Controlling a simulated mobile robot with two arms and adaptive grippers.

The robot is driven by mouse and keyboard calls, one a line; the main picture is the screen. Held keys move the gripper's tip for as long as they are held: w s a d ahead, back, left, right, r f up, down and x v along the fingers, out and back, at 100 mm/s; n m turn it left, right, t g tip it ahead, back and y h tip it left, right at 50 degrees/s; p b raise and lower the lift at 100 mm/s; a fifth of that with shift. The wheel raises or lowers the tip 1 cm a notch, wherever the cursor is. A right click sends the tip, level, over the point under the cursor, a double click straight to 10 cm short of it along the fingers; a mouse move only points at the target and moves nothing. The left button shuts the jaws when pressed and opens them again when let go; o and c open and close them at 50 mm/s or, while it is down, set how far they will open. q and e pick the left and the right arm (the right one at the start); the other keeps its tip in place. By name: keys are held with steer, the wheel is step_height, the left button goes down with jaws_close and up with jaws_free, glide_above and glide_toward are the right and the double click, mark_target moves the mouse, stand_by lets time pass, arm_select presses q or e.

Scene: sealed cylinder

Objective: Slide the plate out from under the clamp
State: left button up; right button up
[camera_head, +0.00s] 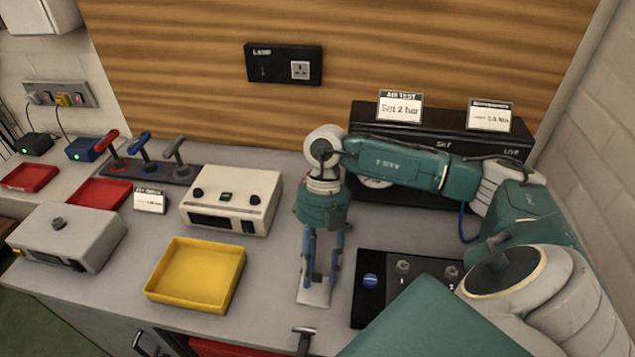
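A small pale plate (313,297) lies on the grey bench, right of the yellow tray. My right gripper (320,281) points down over it, with its two blue fingers apart, one on each side. A small dark part shows between the fingertips; I cannot tell whether it is the clamp. The fingers hide part of the plate, and whether they touch it is unclear. I cannot pick out the clamp with certainty. My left gripper is not in view.
A yellow tray (160,290) and a white instrument box (262,185) stand to the left. A black panel (366,310) with a blue knob (370,281) is close on the right. A grey T-shaped handle (304,331) is at the front edge. A black unit (347,190) stands behind.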

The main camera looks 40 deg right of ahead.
steer(key=shift+r, duration=0.1)
steer(key=v, duration=1.1)
steer(key=shift+d+r, duration=0.15)
steer(key=shift+r, duration=0.2)
steer(key=shift+w, duration=0.15)
